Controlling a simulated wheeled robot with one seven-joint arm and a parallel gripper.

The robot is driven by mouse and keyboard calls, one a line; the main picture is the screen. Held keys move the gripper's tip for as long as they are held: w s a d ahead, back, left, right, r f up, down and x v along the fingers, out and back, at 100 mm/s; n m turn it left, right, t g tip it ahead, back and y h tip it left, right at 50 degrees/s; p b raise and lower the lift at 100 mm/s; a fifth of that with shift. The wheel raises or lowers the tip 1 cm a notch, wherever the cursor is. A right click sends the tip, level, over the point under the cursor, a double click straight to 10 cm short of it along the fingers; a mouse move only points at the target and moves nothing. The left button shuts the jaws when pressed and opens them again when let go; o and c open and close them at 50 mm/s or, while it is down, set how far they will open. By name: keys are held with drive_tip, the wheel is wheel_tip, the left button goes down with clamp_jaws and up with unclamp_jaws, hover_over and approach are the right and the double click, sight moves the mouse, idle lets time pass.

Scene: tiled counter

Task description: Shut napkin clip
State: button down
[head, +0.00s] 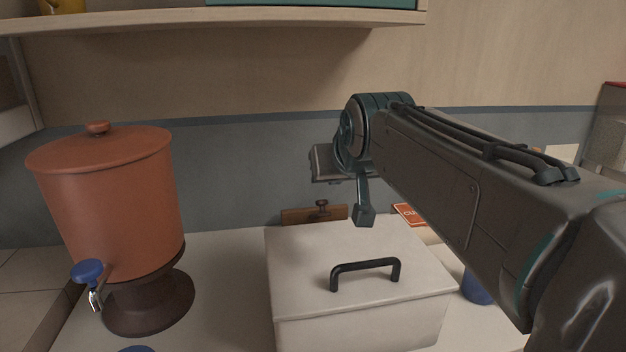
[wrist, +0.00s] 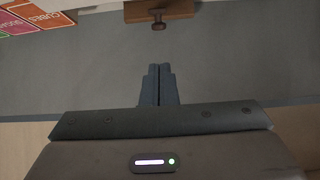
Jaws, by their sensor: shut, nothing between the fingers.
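A brown wooden bar with a dark knob, seemingly the napkin clip (head: 296,216), is at the back of the counter behind the white lidded box. Its lower part is hidden by the box in the head view. In the wrist view the napkin clip (wrist: 181,10) is at the top edge, partly cut off, with its knob facing down the picture. I cannot tell whether it is open or shut. My gripper (head: 363,216) is in front of the wall, close to the clip's right in the head view. Its fingertips (wrist: 159,68) are together and empty, apart from the knob.
The white box (head: 330,260) with a black handle stands just in front of the clip. A terracotta dispenser (head: 110,205) with a blue tap is at left. Red and coloured labelled packets (wrist: 35,12) lie right of the clip in the head view. A shelf (head: 200,22) hangs above.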

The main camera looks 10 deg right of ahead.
drive_tip(key=w+r+g, duration=0.2)
drive_tip(key=w, duration=0.5)
drive_tip(key=x, duration=0.3)
drive_tip(key=s+f+b+x, duration=0.1)
drive_tip(key=x, duration=0.6)
drive_tip(key=shift+s+f+b, duration=0.15)
drive_tip(key=shift+f+b, duration=0.15)
drive_tip(key=shift+s+f, duration=0.4)
drive_tip(key=shift+f, duration=0.2)
